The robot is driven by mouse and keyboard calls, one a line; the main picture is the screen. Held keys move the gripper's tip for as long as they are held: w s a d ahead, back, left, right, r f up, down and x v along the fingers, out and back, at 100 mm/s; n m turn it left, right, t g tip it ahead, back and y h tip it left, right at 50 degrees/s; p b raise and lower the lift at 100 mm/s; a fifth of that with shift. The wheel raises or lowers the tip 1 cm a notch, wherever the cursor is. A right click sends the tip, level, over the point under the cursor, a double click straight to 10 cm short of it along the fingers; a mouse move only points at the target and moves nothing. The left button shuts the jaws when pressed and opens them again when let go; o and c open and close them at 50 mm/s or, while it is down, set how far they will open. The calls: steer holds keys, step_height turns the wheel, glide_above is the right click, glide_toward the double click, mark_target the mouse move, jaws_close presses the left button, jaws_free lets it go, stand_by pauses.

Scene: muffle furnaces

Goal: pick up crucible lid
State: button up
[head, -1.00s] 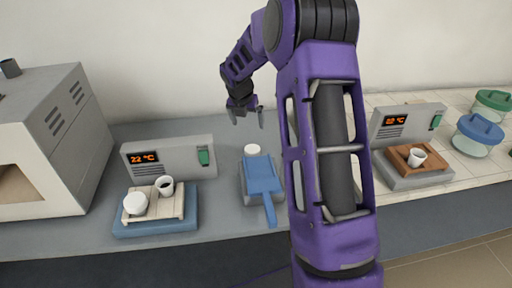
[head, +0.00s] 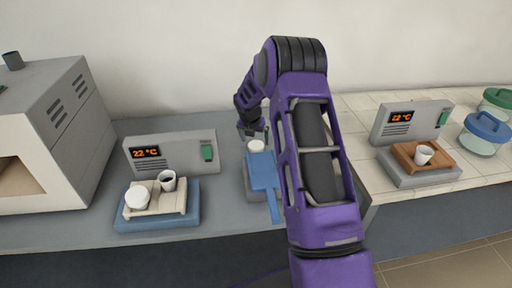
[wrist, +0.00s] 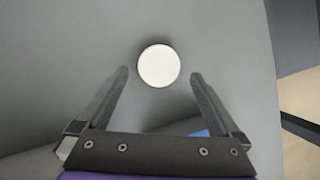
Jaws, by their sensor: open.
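The crucible lid, a small white disc (head: 256,146), lies on the grey bench just behind a blue flat tool (head: 262,172) in the head view. In the wrist view the lid (wrist: 158,62) shows as a plain white circle, ahead of and roughly centred between the fingertips. My gripper (wrist: 160,76) is open, with a finger on each side of the lid and a visible gap to both. In the head view my gripper (head: 252,132) is low over the lid, partly hidden by my arm. Its exact height above the lid is hard to tell.
A furnace (head: 50,140) stands further left. At right, a brown tray (head: 436,160) holds another cup (head: 424,154). Lidded jars stand beyond it.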

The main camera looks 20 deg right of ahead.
mark_target(256, 145)
steer(key=x, duration=0.3)
steer(key=shift+w+f, duration=0.1)
steer(key=shift+f, duration=0.2)
steer(key=c, duration=1.2)
